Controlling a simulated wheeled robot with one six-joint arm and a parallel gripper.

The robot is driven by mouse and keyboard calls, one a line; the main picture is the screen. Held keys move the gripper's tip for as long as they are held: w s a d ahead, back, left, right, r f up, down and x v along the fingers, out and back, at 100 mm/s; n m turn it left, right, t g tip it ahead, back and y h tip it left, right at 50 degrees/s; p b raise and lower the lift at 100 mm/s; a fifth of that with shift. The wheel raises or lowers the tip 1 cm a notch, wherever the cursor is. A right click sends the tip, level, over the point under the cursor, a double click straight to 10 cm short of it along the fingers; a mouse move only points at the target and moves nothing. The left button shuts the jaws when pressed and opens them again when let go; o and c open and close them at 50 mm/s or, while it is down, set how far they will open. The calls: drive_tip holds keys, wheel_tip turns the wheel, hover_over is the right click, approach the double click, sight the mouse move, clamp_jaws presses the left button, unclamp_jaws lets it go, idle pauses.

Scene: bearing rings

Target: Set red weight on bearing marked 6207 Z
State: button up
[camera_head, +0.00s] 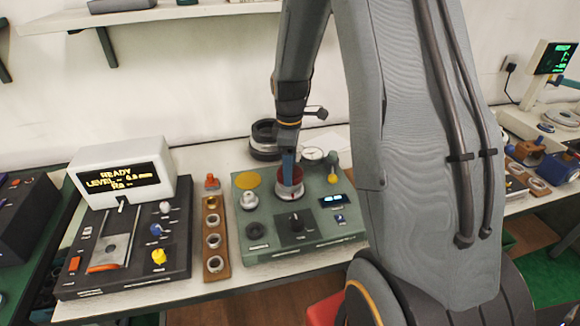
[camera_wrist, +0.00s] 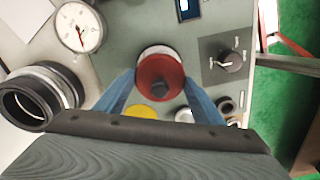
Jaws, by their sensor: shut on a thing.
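A red round weight (camera_head: 290,191) is between the fingers of my gripper (camera_head: 288,174) over the green instrument box in the head view. In the wrist view the red weight (camera_wrist: 160,78) sits between the two blue fingertips of my gripper (camera_wrist: 161,88), which are shut on it. A pale ring (camera_wrist: 158,50) shows past the weight's edge, under it. I cannot tell whether the weight touches this ring. No marking 6207 Z is legible in either view.
The green box carries a dial gauge (camera_head: 312,154), a yellow disc (camera_head: 247,180) and a black knob (camera_head: 296,222). Large dark rings (camera_head: 265,141) stand behind it. A brown board with several small rings (camera_head: 209,228) and a READY display unit (camera_head: 122,178) are at left.

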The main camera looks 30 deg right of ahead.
idle(0.7)
drive_tip(key=o, duration=1.7)
drive_tip(key=shift+r+b, duration=0.9)
drive_tip(key=shift+r, duration=3)
drive_tip(key=shift+a, duration=0.1)
drive_tip(key=shift+s+a+m, duration=0.25)
drive_tip(key=shift+s+m, duration=0.05)
drive_tip(key=s+a+f+m, duration=0.1)
drive_tip(key=s+a+m, duration=0.2)
drive_tip(key=s, duration=0.2)
drive_tip(key=s+a+f+m+t+b, duration=0.1)
drive_tip(key=s+a+m, duration=0.2)
drive_tip(key=s+m, duration=0.1)
drive_tip(key=s+a+f+m+b, duration=0.1)
drive_tip(key=s+a+m, duration=0.2)
drive_tip(key=s, duration=0.3)
drive_tip(key=shift+s+a+f+m, duration=0.1)
drive_tip(key=shift+a+f+m, duration=0.2)
drive_tip(key=shift+a+m, duration=0.1)
